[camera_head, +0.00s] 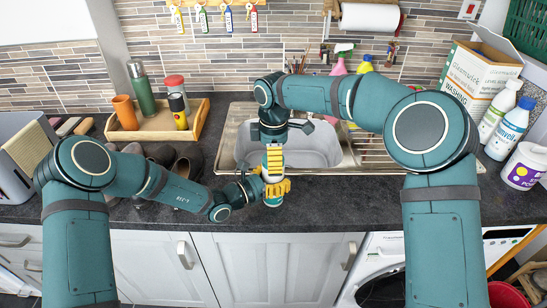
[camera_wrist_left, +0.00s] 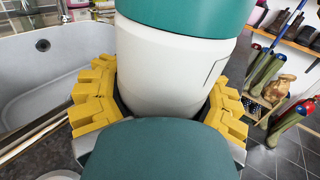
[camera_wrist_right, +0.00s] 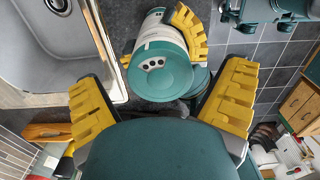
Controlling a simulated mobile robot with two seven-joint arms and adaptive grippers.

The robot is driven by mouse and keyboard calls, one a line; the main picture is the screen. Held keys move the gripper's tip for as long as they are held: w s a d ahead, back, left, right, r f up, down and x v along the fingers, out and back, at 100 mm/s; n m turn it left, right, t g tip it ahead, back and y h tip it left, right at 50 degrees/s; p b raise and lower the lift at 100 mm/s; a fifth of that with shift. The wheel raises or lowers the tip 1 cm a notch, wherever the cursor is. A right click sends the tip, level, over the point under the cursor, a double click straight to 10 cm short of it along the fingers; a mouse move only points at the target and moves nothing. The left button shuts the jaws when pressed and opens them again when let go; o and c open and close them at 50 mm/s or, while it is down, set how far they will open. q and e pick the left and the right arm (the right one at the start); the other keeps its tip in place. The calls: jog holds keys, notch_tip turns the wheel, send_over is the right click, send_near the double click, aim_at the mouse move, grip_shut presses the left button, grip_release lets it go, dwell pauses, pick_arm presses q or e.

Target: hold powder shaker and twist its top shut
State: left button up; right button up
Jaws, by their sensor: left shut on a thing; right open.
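The powder shaker (camera_head: 273,202) is a white cylinder with teal ends, held roughly upright in front of the sink. My left gripper (camera_head: 277,188) is shut around its white body; in the left wrist view yellow fingers flank the shaker (camera_wrist_left: 172,65) on both sides. In the right wrist view the teal top (camera_wrist_right: 162,72) faces the camera and shows a few dark holes. My right gripper (camera_head: 273,158) points down from above the shaker.
The sink (camera_head: 300,150) lies just behind the grippers. A wooden tray (camera_head: 150,131) with flasks and cups stands at the left, with dark shoes (camera_head: 186,163) before it. Bottles (camera_head: 512,130) and a washing powder box (camera_head: 470,85) stand at the right. The front counter is mostly clear.

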jog(key=c, duration=1.2)
jog(key=shift+c, duration=0.2)
jog(key=shift+m, duration=0.4)
jog(key=m, duration=0.5)
jog(key=shift+f+m, duration=0.1)
jog(key=shift+m, duration=0.3)
jog(key=m, duration=0.5)
jog(key=shift+m, duration=0.3)
